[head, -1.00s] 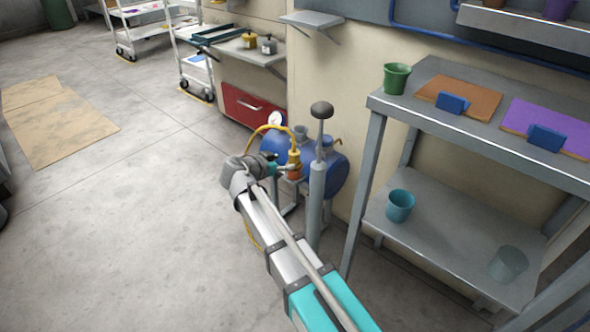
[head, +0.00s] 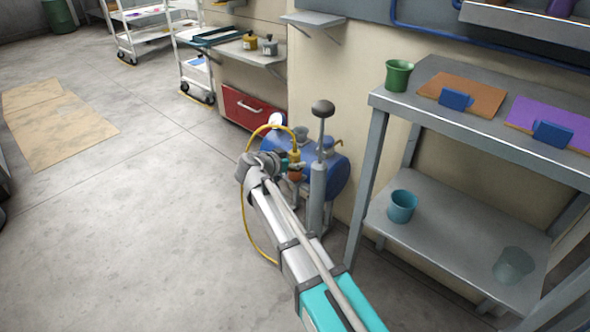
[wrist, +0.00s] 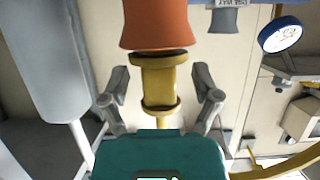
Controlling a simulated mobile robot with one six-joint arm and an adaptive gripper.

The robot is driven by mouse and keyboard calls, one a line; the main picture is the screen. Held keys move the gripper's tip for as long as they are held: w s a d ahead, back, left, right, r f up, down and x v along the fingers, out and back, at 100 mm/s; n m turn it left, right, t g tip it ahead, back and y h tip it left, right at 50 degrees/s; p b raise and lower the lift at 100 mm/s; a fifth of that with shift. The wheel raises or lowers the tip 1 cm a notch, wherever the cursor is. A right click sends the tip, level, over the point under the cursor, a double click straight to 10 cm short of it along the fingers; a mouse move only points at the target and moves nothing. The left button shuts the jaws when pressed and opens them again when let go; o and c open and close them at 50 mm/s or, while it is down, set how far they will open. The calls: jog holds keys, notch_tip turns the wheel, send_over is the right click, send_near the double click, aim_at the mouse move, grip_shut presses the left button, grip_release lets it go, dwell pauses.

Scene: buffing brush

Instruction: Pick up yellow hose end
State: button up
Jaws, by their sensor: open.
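My gripper (wrist: 160,82) is open, with one finger on each side of the hose end and a visible gap on both sides. In the head view my gripper (head: 290,163) is beside the hose end, and its fingers are too small to make out well.
The blue tank (head: 328,172) and a grey post with a round knob (head: 323,108) stand close to the right of my gripper. The yellow hose (head: 244,205) loops down left of my arm. A grey shelf (head: 455,225) is at right.

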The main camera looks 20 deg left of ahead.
jog(key=shift+w+d+f, duration=0.1)
jog(key=shift+w+d, duration=0.05)
jog(key=shift+w, duration=0.1)
dwell(0.4)
grip_shut()
